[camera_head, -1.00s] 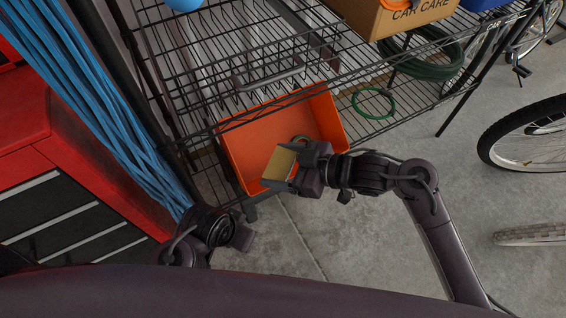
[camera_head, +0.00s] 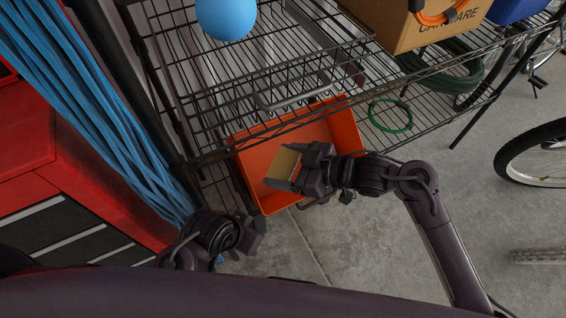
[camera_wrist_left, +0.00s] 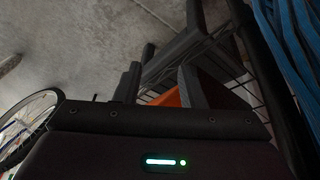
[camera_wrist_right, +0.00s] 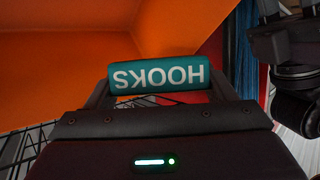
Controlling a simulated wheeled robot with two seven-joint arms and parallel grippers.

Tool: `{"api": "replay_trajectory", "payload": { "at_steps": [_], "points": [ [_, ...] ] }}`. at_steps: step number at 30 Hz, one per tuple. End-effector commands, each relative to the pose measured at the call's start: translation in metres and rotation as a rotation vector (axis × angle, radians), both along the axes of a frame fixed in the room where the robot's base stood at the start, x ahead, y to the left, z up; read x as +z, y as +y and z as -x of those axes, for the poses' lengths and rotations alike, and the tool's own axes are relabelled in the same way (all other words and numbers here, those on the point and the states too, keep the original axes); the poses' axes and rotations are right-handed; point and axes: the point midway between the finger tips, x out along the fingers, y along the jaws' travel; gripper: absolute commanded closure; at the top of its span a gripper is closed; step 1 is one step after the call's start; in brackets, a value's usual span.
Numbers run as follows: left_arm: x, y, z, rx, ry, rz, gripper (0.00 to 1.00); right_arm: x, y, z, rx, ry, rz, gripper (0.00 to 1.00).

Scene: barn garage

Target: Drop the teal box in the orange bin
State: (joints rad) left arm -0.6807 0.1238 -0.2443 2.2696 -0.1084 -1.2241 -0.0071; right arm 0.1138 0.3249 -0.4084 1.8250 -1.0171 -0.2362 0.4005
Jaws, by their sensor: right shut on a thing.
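My right gripper (camera_head: 302,172) is shut on the teal box (camera_head: 281,165). In the head view the box shows mostly a tan face. In the right wrist view its teal face (camera_wrist_right: 158,76) reads HOOKS upside down between the fingers. The orange bin (camera_head: 340,128) sits low at the wire rack, partly behind the rack's shelf edge. The box overlaps the bin in the head view, and orange walls (camera_wrist_right: 60,75) fill much of the right wrist view. My left gripper (camera_head: 250,238) is empty, low and left of the bin, its fingers apart in the left wrist view (camera_wrist_left: 160,88).
The wire shelf (camera_head: 250,95) overhangs the bin's back. A blue ball (camera_head: 226,14), a cardboard box (camera_head: 410,28) and a green hose ring (camera_head: 390,116) are on the rack. Blue strands (camera_head: 100,110) and a red cabinet (camera_head: 75,170) stand left. A bicycle wheel (camera_head: 535,155) is at right.

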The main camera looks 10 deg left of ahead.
Motion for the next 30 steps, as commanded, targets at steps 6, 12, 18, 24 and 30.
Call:
{"api": "replay_trajectory", "payload": {
  "at_steps": [6,12,18,24,30],
  "points": [
    [0.000,0.000,0.000,0.000,0.000,0.000,0.64,0.000,0.000,0.000,0.000,-0.001,0.000,0.46],
    [0.000,0.000,0.000,0.001,-0.002,0.001,0.64,0.000,0.000,0.000,0.000,-0.001,0.000,0.01],
    [0.001,-0.001,-0.001,0.005,-0.002,0.006,0.64,0.000,0.000,0.000,0.000,0.000,0.001,0.00],
    [0.005,0.000,0.001,0.011,0.013,0.002,0.64,0.007,-0.016,0.003,-0.001,-0.001,0.003,0.00],
    [0.007,0.010,0.006,0.026,0.066,-0.028,0.64,0.021,-0.047,0.012,-0.001,0.000,0.004,0.00]
  ]
}}
